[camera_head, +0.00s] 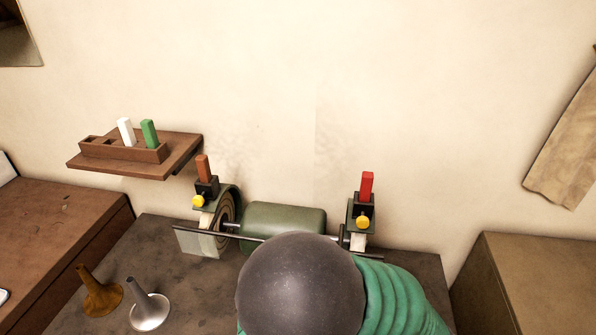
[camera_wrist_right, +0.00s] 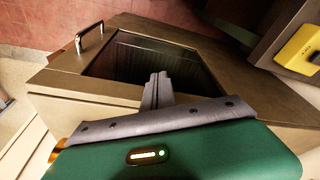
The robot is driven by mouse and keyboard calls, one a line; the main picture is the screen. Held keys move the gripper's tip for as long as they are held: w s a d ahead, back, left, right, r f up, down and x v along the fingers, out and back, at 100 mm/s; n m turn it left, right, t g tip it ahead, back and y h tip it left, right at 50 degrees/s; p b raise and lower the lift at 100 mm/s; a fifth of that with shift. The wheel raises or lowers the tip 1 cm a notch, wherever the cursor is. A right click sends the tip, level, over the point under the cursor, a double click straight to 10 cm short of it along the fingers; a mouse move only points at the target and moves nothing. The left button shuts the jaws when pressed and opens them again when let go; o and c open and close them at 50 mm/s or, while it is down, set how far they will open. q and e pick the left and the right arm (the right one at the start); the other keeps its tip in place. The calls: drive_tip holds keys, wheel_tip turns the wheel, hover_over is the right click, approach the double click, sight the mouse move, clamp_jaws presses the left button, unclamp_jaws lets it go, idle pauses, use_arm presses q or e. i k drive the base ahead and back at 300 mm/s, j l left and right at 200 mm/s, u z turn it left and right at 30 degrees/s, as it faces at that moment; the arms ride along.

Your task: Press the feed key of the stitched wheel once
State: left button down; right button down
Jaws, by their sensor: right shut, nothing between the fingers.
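A green buffing machine (camera_head: 284,222) stands on the dark bench against the wall. Its left wheel (camera_head: 226,217) shows concentric rings like stitching, under a green hood. Above that wheel a dark holder carries a brown bar (camera_head: 203,168), with a round yellow key (camera_head: 198,201) on its front. The right wheel (camera_head: 358,242) looks pale and is partly hidden. A red bar (camera_head: 367,185) and another yellow key (camera_head: 363,223) are above it. My right gripper (camera_wrist_right: 158,82) is shut and empty in the right wrist view, above a dark opening, away from the keys. My left gripper is not in view.
A dark rod (camera_head: 255,238) runs across the machine's front. My green arm with its dark round joint covers the bench's front middle. A brass funnel-like piece (camera_head: 98,293) and a silver one (camera_head: 148,308) stand at left. A wall shelf (camera_head: 180,160) holds a rack with white and green bars.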

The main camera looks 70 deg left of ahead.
sight(199, 200)
drive_tip(key=u, duration=2.95)
